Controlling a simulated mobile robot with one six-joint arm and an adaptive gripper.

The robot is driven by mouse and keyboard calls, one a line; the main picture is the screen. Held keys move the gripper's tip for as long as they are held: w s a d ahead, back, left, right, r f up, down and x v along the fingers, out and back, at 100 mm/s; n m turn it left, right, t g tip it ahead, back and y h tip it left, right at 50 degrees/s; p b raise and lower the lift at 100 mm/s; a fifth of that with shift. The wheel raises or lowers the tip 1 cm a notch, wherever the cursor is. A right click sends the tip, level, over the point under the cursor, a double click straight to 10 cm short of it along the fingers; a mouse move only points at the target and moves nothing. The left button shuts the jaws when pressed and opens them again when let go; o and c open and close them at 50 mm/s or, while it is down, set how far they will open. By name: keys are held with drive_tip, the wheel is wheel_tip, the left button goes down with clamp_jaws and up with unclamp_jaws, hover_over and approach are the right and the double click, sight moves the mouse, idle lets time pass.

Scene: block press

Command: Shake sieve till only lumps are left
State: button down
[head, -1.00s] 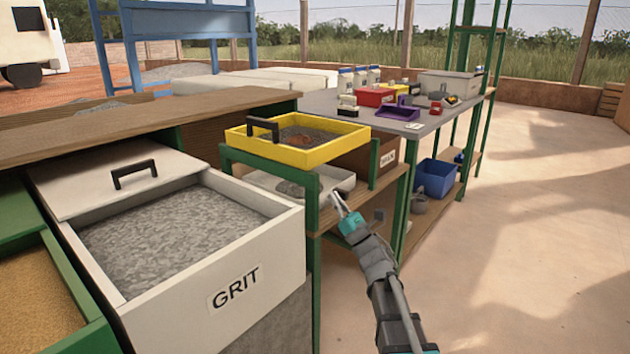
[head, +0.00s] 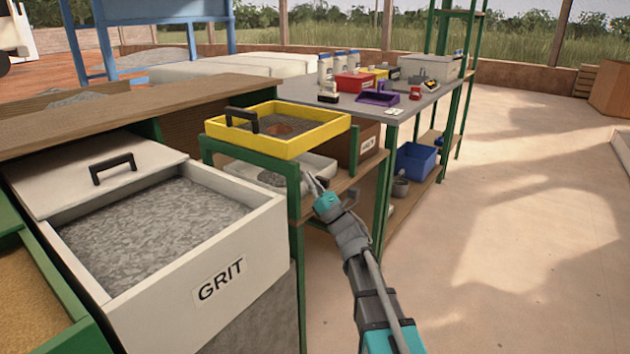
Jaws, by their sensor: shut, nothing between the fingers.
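The yellow sieve (head: 318,142) sits on a green frame (head: 292,187) in the head view. It has a black handle at its left end. Grey material and a reddish-brown patch lie inside it; I cannot tell lumps from fines at this size. Under the sieve, a pale tray (head: 325,166) on the wooden shelf holds a small grey heap (head: 270,178). My gripper (head: 312,184) is shut and empty, below the sieve's front edge and close to the green frame. I cannot tell whether it touches the frame.
An open white bin marked GRIT (head: 240,238) stands at the left front. A grey table (head: 400,108) behind holds a red box (head: 354,83), a purple scoop (head: 378,98) and bottles. A blue crate (head: 416,160) sits on a lower shelf. The floor at right is clear.

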sight(294, 157)
drive_tip(key=shift+p+x, duration=2.25)
drive_tip(key=shift+x, duration=1.3)
